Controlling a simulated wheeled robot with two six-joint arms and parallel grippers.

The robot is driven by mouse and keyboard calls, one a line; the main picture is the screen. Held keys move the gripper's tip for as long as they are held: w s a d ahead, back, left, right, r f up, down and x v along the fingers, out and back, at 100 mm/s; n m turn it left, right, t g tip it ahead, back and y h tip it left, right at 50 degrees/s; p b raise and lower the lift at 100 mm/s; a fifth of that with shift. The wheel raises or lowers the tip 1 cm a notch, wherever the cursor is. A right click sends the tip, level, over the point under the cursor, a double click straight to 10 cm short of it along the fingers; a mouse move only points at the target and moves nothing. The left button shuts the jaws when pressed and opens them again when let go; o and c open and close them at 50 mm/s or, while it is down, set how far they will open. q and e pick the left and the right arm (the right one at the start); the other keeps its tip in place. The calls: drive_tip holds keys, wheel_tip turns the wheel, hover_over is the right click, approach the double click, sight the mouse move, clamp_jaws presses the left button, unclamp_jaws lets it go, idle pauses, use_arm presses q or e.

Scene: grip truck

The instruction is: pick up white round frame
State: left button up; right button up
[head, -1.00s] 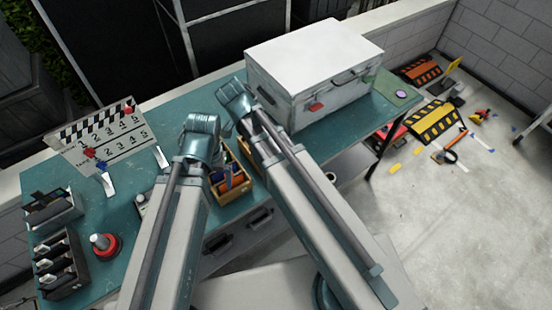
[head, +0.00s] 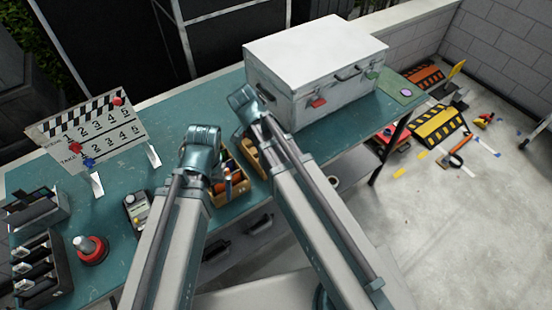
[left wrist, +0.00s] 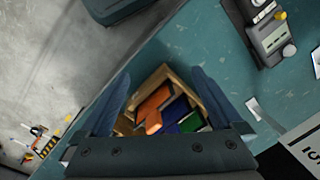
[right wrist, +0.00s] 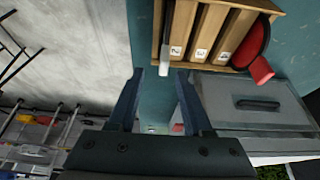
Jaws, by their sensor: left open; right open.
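I do not clearly see a white round frame in any view. My left gripper (left wrist: 160,76) is open and empty above a wooden box (left wrist: 196,84) holding orange, blue and green pieces. My right gripper (right wrist: 160,76) is open and empty beside a wooden rack (right wrist: 245,5) with numbered slots. A red round thing (right wrist: 254,42) with a handle sits at the rack's right end. In the head view both arms hide part of the table front.
A large white case (head: 318,55) stands on the teal table (head: 140,190), right of my arms. A clapperboard (head: 90,135), a red-based knob (head: 91,250) and a black organizer (head: 42,270) stand at the left. Striped ramps (head: 437,124) lie on the floor.

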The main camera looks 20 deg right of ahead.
drive_tip(key=b+x, duration=0.3)
drive_tip(key=shift+w+a+f, duration=0.15)
drive_tip(key=shift+w+f, duration=0.1)
drive_tip(key=shift+f, duration=0.2)
drive_tip(key=shift+w+d+f+b, duration=0.1)
drive_tip(key=shift+d+f+b, duration=0.1)
drive_tip(key=shift+f+b, duration=0.1)
drive_tip(key=shift+r, duration=0.1)
clamp_jaws()
idle(0.7)
